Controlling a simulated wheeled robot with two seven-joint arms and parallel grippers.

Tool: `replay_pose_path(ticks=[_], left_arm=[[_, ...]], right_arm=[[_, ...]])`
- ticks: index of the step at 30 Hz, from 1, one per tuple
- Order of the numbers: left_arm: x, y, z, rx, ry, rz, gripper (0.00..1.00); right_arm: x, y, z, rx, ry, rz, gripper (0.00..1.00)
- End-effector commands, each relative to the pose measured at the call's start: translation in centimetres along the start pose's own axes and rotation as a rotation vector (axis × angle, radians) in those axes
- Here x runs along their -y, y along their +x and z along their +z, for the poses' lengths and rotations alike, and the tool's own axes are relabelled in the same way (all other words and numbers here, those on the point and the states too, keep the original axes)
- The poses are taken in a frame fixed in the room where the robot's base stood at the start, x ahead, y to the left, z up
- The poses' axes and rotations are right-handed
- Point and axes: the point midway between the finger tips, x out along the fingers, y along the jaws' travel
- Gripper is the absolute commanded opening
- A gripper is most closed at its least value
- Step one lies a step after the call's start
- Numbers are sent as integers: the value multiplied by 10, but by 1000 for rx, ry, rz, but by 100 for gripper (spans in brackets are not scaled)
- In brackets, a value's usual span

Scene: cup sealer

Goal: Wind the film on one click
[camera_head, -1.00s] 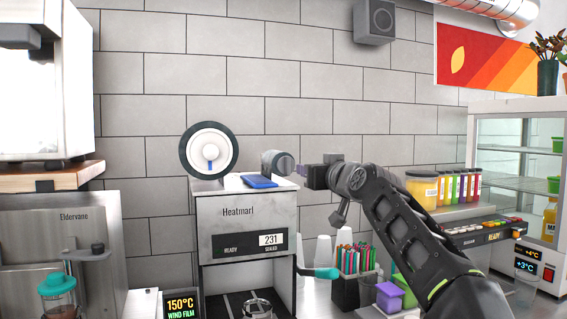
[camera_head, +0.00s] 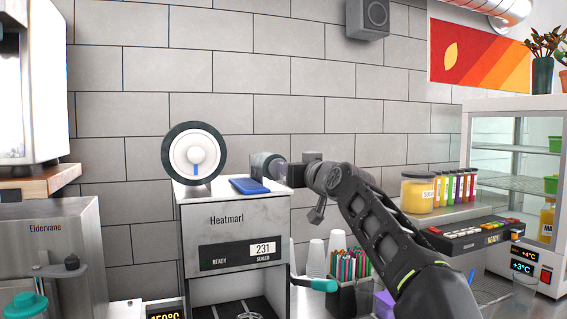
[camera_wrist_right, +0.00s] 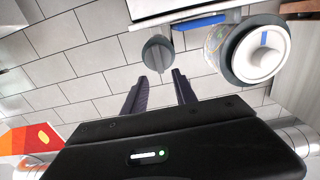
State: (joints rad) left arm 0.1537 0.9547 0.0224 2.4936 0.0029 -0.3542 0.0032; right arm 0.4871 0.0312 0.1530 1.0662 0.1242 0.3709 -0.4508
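The Heatmarl cup sealer (camera_head: 228,220) stands against the tiled wall; its display reads READY and 231 SEALED. A white film roll with a black rim (camera_head: 196,152) is on its top left, its blue mark pointing down. A grey winding knob (camera_head: 268,166) is at the top right. My right gripper (camera_head: 288,172) is close to the knob's right side. In the right wrist view the knob (camera_wrist_right: 158,52) lies just beyond the parted fingertips, in line with the gap between them; that gap (camera_wrist_right: 159,76) looks empty. My left gripper is out of view.
A blue item (camera_head: 249,185) lies on the sealer's top beside the knob. A teal-handled lever (camera_head: 322,285) sticks out at the sealer's right.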

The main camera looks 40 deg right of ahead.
Motion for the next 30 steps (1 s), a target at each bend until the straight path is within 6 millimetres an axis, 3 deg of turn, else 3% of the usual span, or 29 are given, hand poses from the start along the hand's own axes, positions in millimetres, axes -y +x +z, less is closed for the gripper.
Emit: replay_pose_path(ticks=[10, 21, 30], left_arm=[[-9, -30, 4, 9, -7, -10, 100], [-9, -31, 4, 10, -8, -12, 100], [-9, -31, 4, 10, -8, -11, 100]], right_arm=[[0, 52, -2, 3, 2, 0, 34], [0, 59, 1, 1, 1, 0, 34], [0, 59, 1, 2, 1, 0, 10]])
